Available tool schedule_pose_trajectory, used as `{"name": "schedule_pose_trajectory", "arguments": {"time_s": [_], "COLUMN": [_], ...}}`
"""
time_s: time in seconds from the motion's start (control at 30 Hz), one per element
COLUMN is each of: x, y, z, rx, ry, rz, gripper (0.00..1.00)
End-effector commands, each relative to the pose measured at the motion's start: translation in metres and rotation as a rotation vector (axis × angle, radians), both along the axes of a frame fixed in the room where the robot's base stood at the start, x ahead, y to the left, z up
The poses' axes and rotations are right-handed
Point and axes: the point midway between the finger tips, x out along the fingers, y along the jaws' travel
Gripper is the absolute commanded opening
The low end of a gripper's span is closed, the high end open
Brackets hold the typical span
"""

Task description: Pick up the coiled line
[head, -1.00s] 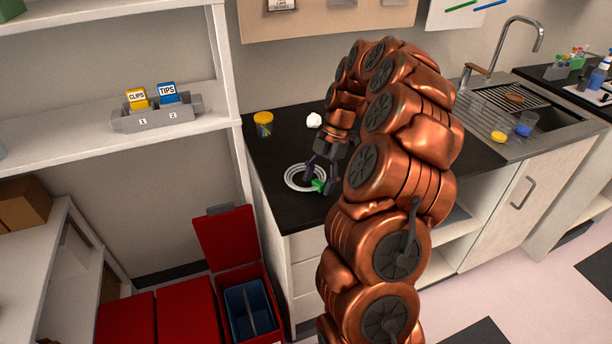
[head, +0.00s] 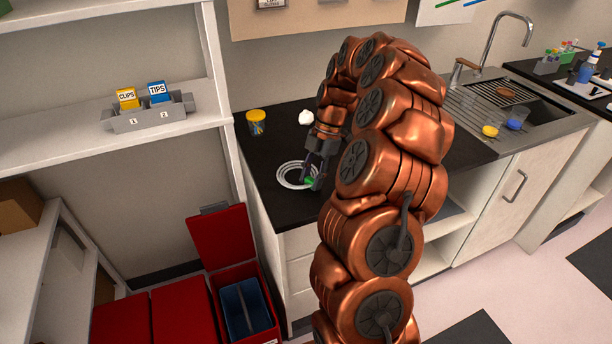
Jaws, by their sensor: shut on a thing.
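The coiled line (head: 283,179) is a flat coil of white rings with a green part at its right side. It lies on the black counter, or very close to it, near the front edge. My gripper (head: 314,179) points down at the coil's right side. It is shut on the coiled line, around the green part. The fingers and my arm hide part of the coil's right side. I cannot tell whether the coil is lifted off the counter.
A yellow-lidded jar (head: 256,122) and a white crumpled item (head: 306,117) stand behind the coil. White shelves (head: 100,140) with a grey holder (head: 150,116) are at left. Red bins (head: 235,265) stand below. A sink (head: 510,98) is at right.

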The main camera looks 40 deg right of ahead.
Motion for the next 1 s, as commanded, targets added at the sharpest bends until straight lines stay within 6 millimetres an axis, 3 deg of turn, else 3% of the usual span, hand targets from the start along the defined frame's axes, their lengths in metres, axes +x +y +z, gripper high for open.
{"name": "schedule_pose_trajectory", "arguments": {"time_s": [0.53, 1.0], "x": [0.001, -0.025], "y": [-0.001, 0.019], "z": [0.035, 0.038], "rx": [-0.003, 0.000], "ry": [-0.005, -0.004], "rz": [-0.001, 0.001], "gripper": [0.11, 0.11]}}
